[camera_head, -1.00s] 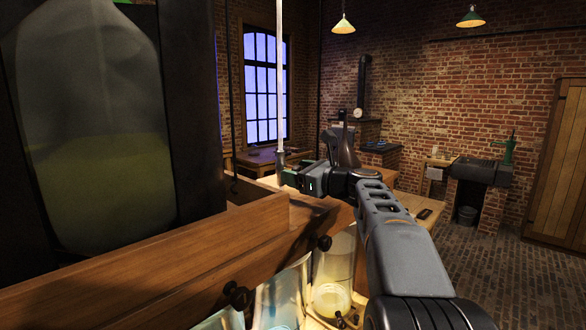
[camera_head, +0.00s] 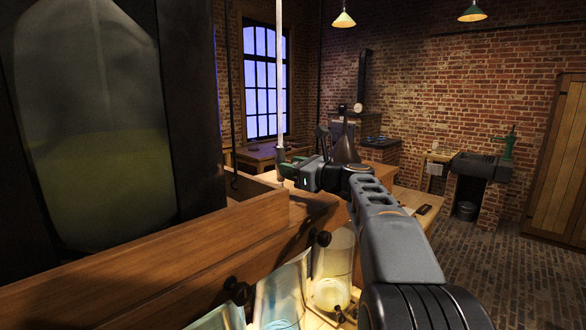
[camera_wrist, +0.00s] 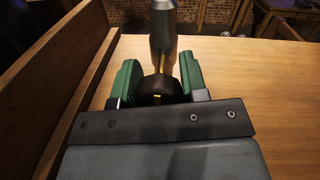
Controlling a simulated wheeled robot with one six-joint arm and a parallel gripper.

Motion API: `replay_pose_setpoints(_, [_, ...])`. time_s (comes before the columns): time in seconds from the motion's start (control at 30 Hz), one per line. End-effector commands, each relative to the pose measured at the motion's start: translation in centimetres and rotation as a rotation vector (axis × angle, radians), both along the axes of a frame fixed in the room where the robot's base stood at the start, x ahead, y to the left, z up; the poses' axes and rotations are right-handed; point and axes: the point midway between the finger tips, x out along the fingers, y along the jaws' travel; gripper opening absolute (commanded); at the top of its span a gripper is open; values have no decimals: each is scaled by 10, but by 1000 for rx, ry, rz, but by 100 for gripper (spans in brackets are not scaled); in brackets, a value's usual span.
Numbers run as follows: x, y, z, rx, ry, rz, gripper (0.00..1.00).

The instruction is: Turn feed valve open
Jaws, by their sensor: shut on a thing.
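The feed valve shows in the wrist view as a dark rounded handle (camera_wrist: 158,90) below a grey metal fitting (camera_wrist: 163,38) with a brass-coloured neck. My gripper (camera_wrist: 157,88) has its green fingers on either side of the handle and is shut on it. In the head view my gripper (camera_head: 287,170) reaches the lower end of a thin upright tube (camera_head: 280,75), where the small metal fitting is. The handle itself is mostly hidden by the fingers there, and its exact angle is hard to tell.
A wooden ledge (camera_head: 150,262) runs along the left, close beside the gripper. Glass jars (camera_head: 333,270) stand below it, with dark knobs on the front. A large dark-framed glass vessel (camera_head: 90,130) fills the left. Open brick floor (camera_head: 490,260) lies at right.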

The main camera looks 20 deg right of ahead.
Motion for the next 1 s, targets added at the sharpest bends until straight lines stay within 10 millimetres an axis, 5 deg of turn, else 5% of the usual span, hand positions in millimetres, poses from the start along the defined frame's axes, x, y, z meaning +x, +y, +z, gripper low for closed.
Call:
replay_pose_setpoints(0.47, [0, 0, -3, -107, -44, 2, 16])
replay_pose_setpoints(1.0, [0, 0, -5, -564, -231, 2, 16])
